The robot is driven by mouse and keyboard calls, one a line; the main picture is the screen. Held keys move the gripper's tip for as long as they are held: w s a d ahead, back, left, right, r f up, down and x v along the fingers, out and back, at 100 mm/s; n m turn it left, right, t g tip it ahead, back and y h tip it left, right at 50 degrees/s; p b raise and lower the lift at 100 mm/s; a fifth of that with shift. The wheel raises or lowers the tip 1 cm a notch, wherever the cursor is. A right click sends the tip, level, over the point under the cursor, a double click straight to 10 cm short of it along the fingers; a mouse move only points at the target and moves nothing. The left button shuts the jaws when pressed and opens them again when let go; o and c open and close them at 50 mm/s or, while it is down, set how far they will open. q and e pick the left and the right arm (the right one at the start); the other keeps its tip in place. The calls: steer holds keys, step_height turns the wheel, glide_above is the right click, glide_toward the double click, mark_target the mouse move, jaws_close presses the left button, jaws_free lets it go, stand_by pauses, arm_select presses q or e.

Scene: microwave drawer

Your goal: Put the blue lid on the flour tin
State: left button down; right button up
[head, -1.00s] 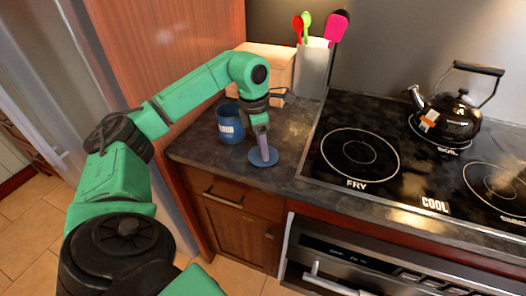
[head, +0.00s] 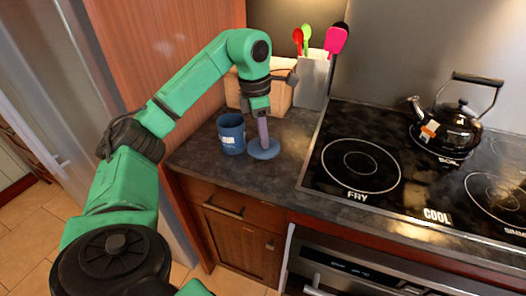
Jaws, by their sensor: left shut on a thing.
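The blue flour tin (head: 231,138) stands upright on the dark counter, with a pale label on its side and an open top. The blue lid (head: 264,150) is a flat round disc just right of the tin, overlapping its lower right edge in the picture. My left gripper (head: 263,138) points down above the lid and is shut on it, probably by its middle. The lid looks level and seems slightly above the counter, lower than the tin's rim. The grasp itself is too small to see clearly. My right gripper is not in view.
A wooden box (head: 274,92) and a white utensil holder (head: 312,82) with coloured spoons stand behind. The black stove (head: 400,160) with a kettle (head: 452,128) lies to the right. A wooden cabinet wall (head: 165,60) rises at left. The counter's front is clear.

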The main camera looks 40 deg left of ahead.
arm_select(q)
step_height(320, 180, up, 13)
steer(key=p, duration=0.8)
steer(key=a+f+n+y+p, duration=0.1)
steer(key=a+f+n+p, duration=0.2)
steer(key=a+n+p, duration=0.6)
steer(key=w+a+n, duration=0.1)
steer(key=a+n, duration=0.2)
steer(key=a, duration=0.1)
steer(key=shift+a+f, duration=0.15)
steer(key=shift+f, duration=0.15)
steer(key=shift+p, duration=0.4)
steer(key=shift+f+b, duration=1.45)
steer(key=shift+f, duration=1.45)
